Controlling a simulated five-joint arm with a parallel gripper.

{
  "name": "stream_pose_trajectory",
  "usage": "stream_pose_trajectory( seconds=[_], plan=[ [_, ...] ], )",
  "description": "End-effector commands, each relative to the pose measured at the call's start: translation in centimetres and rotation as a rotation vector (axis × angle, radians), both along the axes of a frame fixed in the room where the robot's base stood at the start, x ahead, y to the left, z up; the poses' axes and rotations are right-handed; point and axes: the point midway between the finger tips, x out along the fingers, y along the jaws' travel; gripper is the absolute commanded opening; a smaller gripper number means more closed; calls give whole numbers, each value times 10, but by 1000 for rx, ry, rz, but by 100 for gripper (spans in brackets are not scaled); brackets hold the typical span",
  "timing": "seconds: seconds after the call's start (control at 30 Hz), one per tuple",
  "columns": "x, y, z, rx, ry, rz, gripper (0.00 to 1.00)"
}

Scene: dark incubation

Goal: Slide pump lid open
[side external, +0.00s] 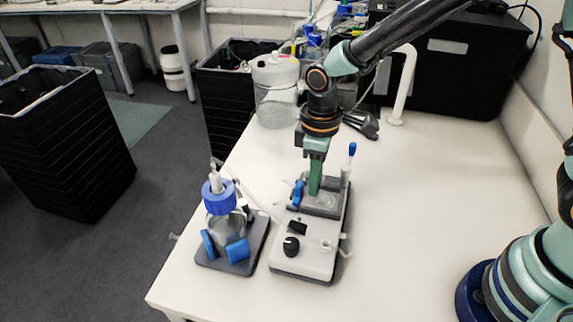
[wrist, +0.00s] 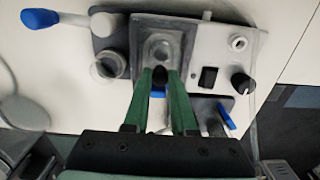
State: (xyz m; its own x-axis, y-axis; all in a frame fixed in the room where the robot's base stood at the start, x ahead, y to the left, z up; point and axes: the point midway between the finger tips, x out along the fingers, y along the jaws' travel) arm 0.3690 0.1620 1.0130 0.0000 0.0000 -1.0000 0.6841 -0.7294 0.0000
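The pump (side external: 304,262) is a pale grey box with a black knob and switch at its front end, standing on the white table. Its dark grey lid area (side external: 328,211) lies at the back end and shows in the wrist view as a grey frame with a clear oval window (wrist: 162,47). My gripper (side external: 316,192) points straight down over this area. In the wrist view its two green fingers (wrist: 162,73) stand apart, one on each side of a small black knob (wrist: 158,83). I cannot tell whether they touch it. The fingers partly hide what is below.
A bottle with a blue cap (side external: 219,197) stands on a dark base with blue clamps, left of the pump. The table to the right is clear.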

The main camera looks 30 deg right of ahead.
Motion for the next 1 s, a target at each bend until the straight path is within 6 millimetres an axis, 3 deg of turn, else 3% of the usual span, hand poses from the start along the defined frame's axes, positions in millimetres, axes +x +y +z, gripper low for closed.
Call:
stream_pose_trajectory(
  seconds=[0.27,1.0],
  plan=[
    [-1,-1,0,0,0,0,5],
    [-27,-26,0,0,-1,-1,5]
  ],
)
